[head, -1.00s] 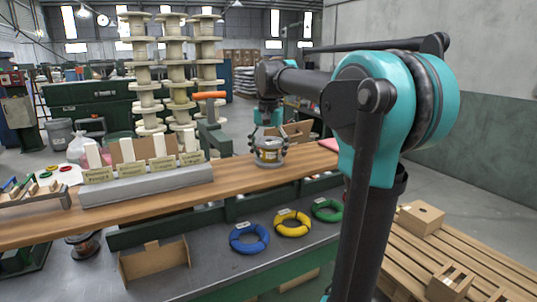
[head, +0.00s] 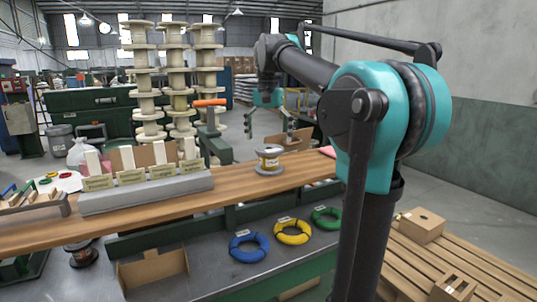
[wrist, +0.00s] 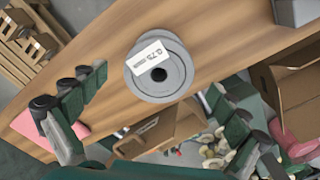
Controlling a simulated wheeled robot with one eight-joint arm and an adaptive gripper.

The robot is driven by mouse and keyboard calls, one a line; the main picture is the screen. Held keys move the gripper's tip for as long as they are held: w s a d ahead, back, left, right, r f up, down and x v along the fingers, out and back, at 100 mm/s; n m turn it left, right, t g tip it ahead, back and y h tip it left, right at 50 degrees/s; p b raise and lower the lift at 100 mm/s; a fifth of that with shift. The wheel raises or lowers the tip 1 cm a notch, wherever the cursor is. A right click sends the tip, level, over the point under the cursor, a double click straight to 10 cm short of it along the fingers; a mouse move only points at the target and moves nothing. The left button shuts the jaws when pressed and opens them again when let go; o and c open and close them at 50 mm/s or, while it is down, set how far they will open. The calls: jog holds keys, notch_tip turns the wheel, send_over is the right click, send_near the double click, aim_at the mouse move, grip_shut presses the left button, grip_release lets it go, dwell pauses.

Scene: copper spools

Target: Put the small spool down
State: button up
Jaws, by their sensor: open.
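The small spool (head: 268,160) stands upright on the wooden shelf (head: 228,178), right of the card holder. It has grey flanges, a yellowish label band and copper-coloured winding. In the wrist view the spool (wrist: 172,82) shows from above, with a white label on its top flange and a dark centre hole. My gripper (head: 268,128) is open and empty above and slightly behind the spool. In the wrist view its fingers (wrist: 160,125) are spread wide and apart from the spool.
A grey holder (head: 150,192) with several cards stands left of the spool. An orange-handled tool (head: 210,103) rises behind the shelf. Blue (head: 249,246), yellow (head: 292,232) and green (head: 326,218) coils lie on the lower bench. An open cardboard box (wrist: 165,130) lies beyond the shelf.

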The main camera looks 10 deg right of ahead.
jog(key=shift+r, duration=2.1)
jog(key=shift+c, duration=0.4)
